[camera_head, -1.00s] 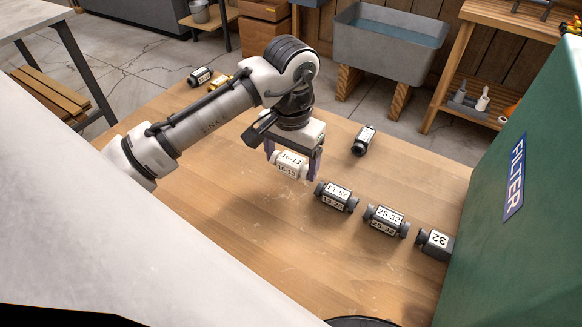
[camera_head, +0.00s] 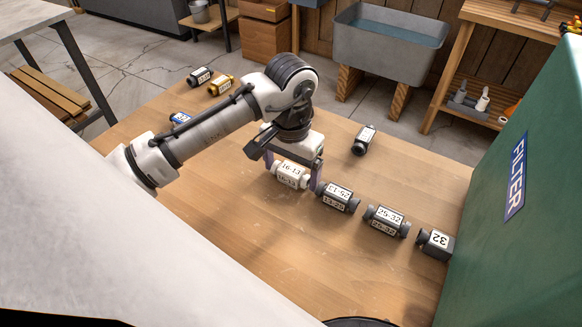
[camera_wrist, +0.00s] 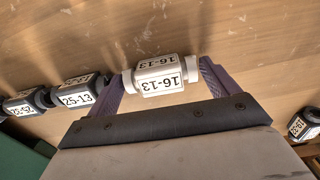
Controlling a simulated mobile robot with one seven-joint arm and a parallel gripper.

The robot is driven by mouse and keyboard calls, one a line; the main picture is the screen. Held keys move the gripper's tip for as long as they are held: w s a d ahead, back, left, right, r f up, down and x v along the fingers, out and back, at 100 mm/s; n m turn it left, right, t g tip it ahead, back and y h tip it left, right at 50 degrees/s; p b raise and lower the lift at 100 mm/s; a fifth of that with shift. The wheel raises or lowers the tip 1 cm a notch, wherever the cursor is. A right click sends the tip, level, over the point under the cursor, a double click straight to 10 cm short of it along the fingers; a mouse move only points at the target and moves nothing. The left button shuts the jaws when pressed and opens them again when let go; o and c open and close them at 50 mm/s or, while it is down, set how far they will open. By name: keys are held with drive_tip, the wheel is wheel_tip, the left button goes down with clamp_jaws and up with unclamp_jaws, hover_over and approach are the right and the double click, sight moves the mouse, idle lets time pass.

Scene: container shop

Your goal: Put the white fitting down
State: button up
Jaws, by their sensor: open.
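The white fitting (camera_head: 291,175), labelled 16-13, rests on the wooden table at the left end of a row of grey fittings. My gripper (camera_head: 294,183) is low over it with its jaws open, one purple finger at each end of it. In the wrist view the white fitting (camera_wrist: 160,78) lies between the two finger tips of my gripper (camera_wrist: 160,84). A narrow gap shows at its right end; at its left end I cannot tell whether the finger touches.
Another dark fitting (camera_head: 364,140) stands behind the row. Black (camera_head: 200,76), yellow (camera_head: 221,85) and blue-labelled (camera_head: 181,118) fittings are at the far left.

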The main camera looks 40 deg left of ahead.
sight(291, 169)
wheel_tip(291, 169, up, 12)
idle(0.4)
